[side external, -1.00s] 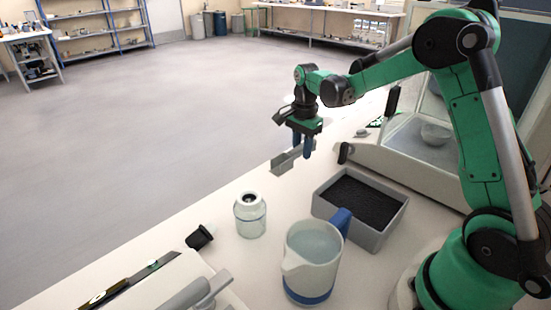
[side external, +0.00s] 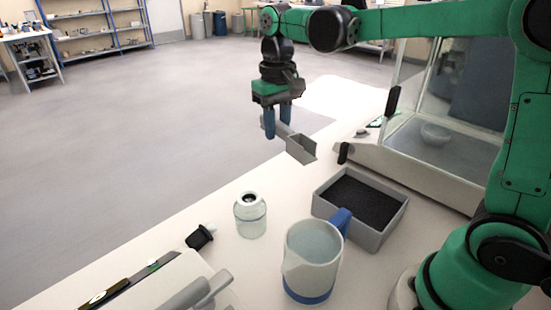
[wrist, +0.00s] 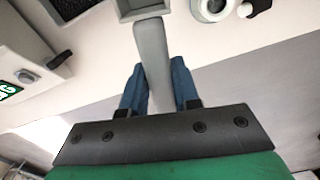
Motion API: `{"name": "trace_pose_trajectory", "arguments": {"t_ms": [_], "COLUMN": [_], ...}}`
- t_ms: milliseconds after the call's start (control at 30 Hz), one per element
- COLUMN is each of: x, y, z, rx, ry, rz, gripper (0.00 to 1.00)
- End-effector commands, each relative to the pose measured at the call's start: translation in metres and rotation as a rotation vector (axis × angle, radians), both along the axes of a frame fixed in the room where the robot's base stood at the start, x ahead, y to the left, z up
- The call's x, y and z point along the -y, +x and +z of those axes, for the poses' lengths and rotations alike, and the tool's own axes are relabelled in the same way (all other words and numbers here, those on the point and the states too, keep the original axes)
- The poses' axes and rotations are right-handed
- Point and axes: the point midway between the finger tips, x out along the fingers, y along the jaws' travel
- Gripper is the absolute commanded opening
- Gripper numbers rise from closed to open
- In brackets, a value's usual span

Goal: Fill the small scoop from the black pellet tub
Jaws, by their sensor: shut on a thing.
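My gripper (side external: 278,122) has blue fingers and is shut on the handle of a small grey scoop (side external: 300,149). It holds the scoop in the air above the far part of the bench, with the scoop's box end toward the right. In the wrist view the grey handle runs between the fingers (wrist: 160,88), and part of the scoop's box (wrist: 140,8) shows at the top edge. The black pellet tub (side external: 375,237), a grey open box of black pellets (side external: 358,200), stands on the bench, lower and to the right of the scoop. The scoop and tub are apart.
A white jug (side external: 308,268) with a blue handle stands in front of the tub. A clear jar (side external: 250,218) and a black stopper-like piece (side external: 200,237) are to its left. A glass-walled balance enclosure (side external: 440,140) stands behind the tub. The bench's left edge borders open floor.

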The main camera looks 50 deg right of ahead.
Motion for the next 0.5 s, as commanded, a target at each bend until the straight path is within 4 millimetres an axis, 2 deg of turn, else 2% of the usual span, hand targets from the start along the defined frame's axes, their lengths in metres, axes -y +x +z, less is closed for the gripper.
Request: {"name": "trace_pose_trajectory", "arguments": {"t_ms": [267,500], "x": [-0.015,0.012], "y": [-0.011,-0.022], "z": [0.014,0.016], "rx": [0.000,0.024], "ry": [0.000,-0.005], "rz": [0.205,0.000], "gripper": [0.00,0.00]}}
